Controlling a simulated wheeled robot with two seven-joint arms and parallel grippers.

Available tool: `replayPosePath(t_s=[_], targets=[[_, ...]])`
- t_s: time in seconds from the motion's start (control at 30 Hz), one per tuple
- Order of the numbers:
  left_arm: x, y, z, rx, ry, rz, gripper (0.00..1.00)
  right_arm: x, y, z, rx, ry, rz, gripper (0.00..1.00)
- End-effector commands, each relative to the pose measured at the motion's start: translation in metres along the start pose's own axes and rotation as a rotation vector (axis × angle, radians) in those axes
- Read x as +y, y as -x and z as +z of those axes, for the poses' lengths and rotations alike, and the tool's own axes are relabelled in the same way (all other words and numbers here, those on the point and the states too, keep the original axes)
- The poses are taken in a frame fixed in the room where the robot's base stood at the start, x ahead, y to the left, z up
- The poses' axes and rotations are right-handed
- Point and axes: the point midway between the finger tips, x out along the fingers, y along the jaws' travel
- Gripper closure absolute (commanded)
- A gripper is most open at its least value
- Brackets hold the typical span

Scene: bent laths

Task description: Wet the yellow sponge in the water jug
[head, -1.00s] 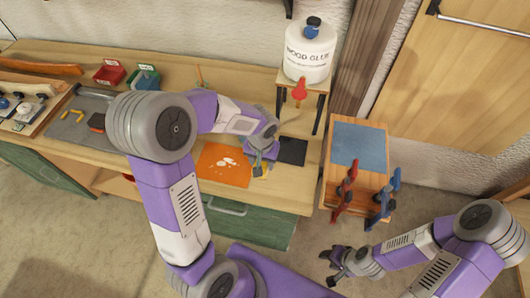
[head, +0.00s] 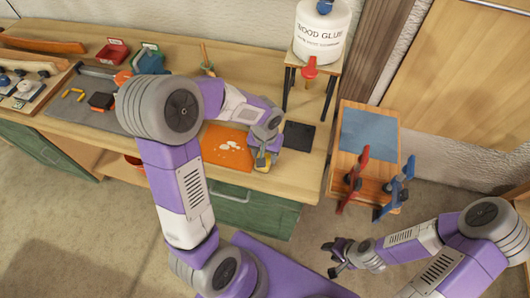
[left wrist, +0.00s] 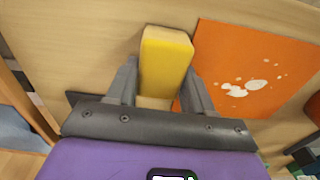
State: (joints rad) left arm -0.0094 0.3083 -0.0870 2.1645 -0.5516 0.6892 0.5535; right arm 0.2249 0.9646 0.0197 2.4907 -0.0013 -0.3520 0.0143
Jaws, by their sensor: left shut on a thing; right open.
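The yellow sponge (left wrist: 166,55) is a block with a pale underside. It sits between the fingers of my left gripper (left wrist: 160,78) in the left wrist view. In the head view my left gripper (head: 263,152) is shut on it, and a bit of yellow shows at the workbench's front edge, beside the orange mat. I cannot tell whether the sponge touches the bench top. My right gripper (head: 337,259) is open and empty, low over the floor in front of the bench. I cannot make out a water jug in either view.
The orange mat (head: 224,147) with white spots lies left of the sponge, a dark pad (head: 299,136) to its right. A wood glue bottle (head: 322,30) stands on a raised stand. Red (head: 354,178) and blue (head: 398,187) clamps are at the side table (head: 383,102). Red (head: 111,52) and green bins stand behind.

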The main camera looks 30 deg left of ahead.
Motion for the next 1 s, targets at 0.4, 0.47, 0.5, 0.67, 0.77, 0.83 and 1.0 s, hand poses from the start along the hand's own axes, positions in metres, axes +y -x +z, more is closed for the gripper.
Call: replayPosePath(t_s=[0.4,0.47,0.5,0.67,0.77,0.83,1.0], targets=[[0.0,0.001,0.0,0.0,0.0,0.0,0.19,0.0,0.001,0.0,0.0,0.0,0.0,0.57],[0.0,0.001,0.0,0.0,0.0,0.0,0.19,0.0,0.001,0.0,0.0,0.0,0.0,0.57],[0.0,0.001,0.0,0.0,0.0,0.0,0.19,0.0,0.001,0.0,0.0,0.0,0.0,0.57],[0.0,0.009,-0.001,0.002,0.001,0.0,0.19,-0.001,0.003,0.0,0.0,0.0,0.0,0.57],[0.0,0.025,-0.001,0.004,0.001,0.0,0.19,-0.003,0.008,0.0,0.0,0.0,0.0,0.57],[0.0,0.038,-0.001,0.005,0.001,0.001,0.19,-0.004,0.011,0.0,0.0,0.0,0.0,0.57],[0.0,0.064,-0.001,0.004,0.0,0.001,0.19,-0.006,0.017,0.001,0.0,0.0,0.0,0.57]])
